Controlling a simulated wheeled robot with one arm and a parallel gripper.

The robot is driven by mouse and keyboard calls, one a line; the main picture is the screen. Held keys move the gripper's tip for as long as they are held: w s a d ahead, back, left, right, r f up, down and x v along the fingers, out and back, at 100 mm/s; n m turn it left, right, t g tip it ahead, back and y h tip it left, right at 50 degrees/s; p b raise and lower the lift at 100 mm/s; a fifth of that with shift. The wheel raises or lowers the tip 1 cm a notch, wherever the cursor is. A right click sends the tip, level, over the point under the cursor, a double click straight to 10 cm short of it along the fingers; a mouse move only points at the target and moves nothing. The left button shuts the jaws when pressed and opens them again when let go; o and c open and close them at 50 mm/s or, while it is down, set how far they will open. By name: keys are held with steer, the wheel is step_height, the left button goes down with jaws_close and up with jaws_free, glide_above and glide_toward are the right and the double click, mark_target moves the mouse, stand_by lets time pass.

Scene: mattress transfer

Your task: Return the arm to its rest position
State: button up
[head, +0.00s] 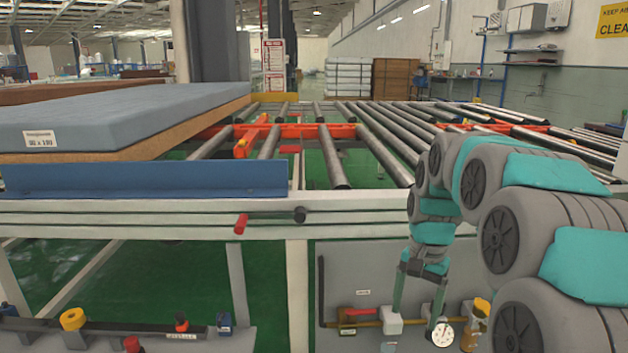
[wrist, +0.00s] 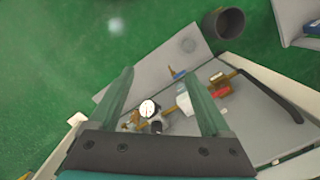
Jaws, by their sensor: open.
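My gripper (head: 416,312) hangs pointing down at the end of my teal and grey arm, at the right of the head view. Its two green fingers are spread apart with nothing between them. In the wrist view my gripper (wrist: 158,76) shows the same open fingers, above a grey panel with a white gauge (wrist: 149,108) and brass pipe fittings. I cannot tell how far the fingertips are from the panel. A blue-grey mattress (head: 110,112) lies on a brown one at the left, well apart from my gripper.
A roller conveyor (head: 335,160) with orange parts spans the middle and right. A blue plate (head: 145,179) edges the frame on the left. A red-tipped lever (head: 241,224) sticks out below. The wrist view shows a dark bin (wrist: 224,24) on the green floor.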

steer(key=s+a+f+n, duration=0.1)
steer(key=s+n, duration=0.1)
steer(key=s, duration=0.8)
steer(key=s+a+f+n, duration=0.2)
steer(key=s+n, duration=0.1)
steer(key=s, duration=0.7)
steer(key=s+a+f+n+g, duration=0.1)
steer(key=s+f+n, duration=0.1)
steer(key=s, duration=0.9)
steer(key=shift+a+f+n+h, duration=0.25)
steer(key=shift+a+n+h, duration=0.05)
steer(key=shift+a+n, duration=0.1)
steer(key=shift+f, duration=0.1)
